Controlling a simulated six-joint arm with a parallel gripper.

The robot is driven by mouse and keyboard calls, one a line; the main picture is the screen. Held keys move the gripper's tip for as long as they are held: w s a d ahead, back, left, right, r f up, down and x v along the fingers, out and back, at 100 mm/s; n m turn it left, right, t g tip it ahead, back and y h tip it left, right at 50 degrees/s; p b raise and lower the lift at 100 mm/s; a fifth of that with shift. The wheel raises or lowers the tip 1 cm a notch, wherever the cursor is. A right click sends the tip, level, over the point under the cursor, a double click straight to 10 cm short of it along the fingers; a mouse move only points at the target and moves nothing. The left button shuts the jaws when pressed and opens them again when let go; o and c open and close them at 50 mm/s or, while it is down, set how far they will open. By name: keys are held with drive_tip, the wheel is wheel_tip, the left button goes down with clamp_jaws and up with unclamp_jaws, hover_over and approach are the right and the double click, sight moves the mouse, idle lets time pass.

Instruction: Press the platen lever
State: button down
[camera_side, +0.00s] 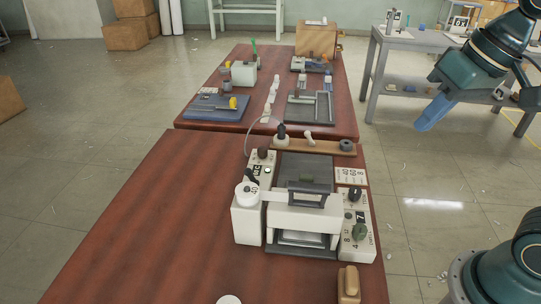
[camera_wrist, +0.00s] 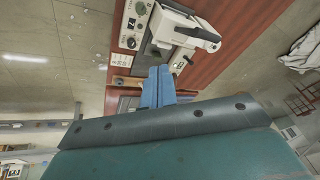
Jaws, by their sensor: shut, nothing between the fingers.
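The press machine, cream and dark grey (camera_side: 300,218), stands near the right edge of the near wooden table. My gripper (camera_side: 423,125) has blue fingers and hangs in the air right of the tables, well apart from the machine. In the wrist view its fingers (camera_wrist: 158,75) are together and empty.
Control boxes with knobs (camera_side: 357,225) flank the machine at right. A white cylinder on a box (camera_side: 247,193) stands at left. A wooden block (camera_side: 348,284) lies in front. A wooden strip with knobs (camera_side: 315,144) lies behind. The table's left side (camera_side: 140,230) is clear.

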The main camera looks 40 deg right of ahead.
drive_tip(key=w+a+m+g, duration=0.2)
drive_tip(key=w+a+m, duration=0.1)
drive_tip(key=w, duration=0.5)
drive_tip(key=w+a+m+g, duration=0.3)
drive_tip(key=w+a, duration=0.2)
drive_tip(key=w, duration=0.3)
drive_tip(key=shift+w+f+m, duration=0.4)
drive_tip(key=shift+a+f, duration=0.1)
drive_tip(key=s+a+f, duration=0.3)
drive_tip(key=f, duration=0.9)
drive_tip(key=shift+s, duration=0.2)
